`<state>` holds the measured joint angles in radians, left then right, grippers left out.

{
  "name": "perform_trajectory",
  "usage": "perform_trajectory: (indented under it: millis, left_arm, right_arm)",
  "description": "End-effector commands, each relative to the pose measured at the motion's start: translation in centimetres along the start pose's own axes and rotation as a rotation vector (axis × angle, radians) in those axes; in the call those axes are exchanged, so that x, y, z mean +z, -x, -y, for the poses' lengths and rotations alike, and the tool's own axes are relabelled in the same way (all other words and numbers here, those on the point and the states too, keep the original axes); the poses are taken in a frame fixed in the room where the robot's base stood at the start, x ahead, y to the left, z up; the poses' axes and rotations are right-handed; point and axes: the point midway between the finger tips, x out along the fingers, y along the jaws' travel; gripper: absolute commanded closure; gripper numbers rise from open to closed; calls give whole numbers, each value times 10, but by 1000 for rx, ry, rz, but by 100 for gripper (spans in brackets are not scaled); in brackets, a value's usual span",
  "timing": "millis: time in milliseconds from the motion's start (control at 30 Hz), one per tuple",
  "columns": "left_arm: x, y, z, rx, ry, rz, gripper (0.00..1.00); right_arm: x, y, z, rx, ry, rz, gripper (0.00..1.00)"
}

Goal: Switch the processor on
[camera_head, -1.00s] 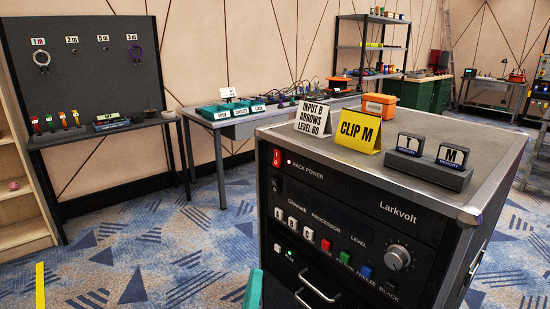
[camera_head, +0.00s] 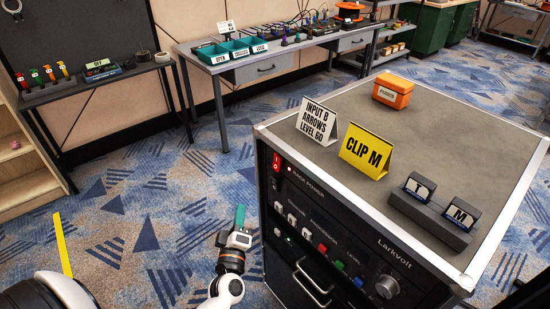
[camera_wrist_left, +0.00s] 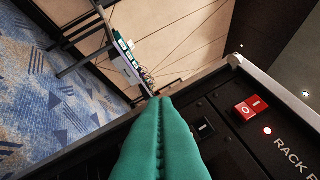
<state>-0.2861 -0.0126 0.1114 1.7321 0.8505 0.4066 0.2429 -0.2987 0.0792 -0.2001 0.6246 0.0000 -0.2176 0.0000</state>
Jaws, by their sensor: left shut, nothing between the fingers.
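The processor is a dark panel (camera_head: 330,225) in the front of a black rack cart. It carries white, red, green and blue keys and a round knob (camera_head: 387,285). Above it is a red rocker (camera_head: 277,163) beside the words RACK POWER; it also shows in the left wrist view (camera_wrist_left: 251,108), with a red light lit beside it. A small black rocker (camera_wrist_left: 204,127) sits below the red one. My left gripper (camera_head: 240,217), with teal fingers, is shut and empty, left of the cart's front. In the wrist view its fingertips (camera_wrist_left: 166,99) point past the panel's edge, left of the black rocker.
On the cart top stand a white sign (camera_head: 317,121) reading INPUT B ARROWS LEVEL 60, a yellow CLIP M sign (camera_head: 366,151), an orange case (camera_head: 393,91) and a grey holder with two labelled blocks (camera_head: 435,211). Carpet left of the cart is free.

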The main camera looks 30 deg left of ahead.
Motion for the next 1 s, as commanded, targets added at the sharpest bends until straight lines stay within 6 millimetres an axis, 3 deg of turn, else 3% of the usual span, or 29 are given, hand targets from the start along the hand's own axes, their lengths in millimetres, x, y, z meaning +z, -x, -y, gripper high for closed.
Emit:
perform_trajectory:
  millis: [467, 1000]
  left_arm:
    - [-1, -2, 1, 3, 3, 0, 100]
    - [-33, -48, 35, 3, 5, 1, 100]
  right_arm:
    - [-4, 1, 0, -1, 0, -9, 64]
    - [-3, 12, 0, 0, 0, -9, 64]
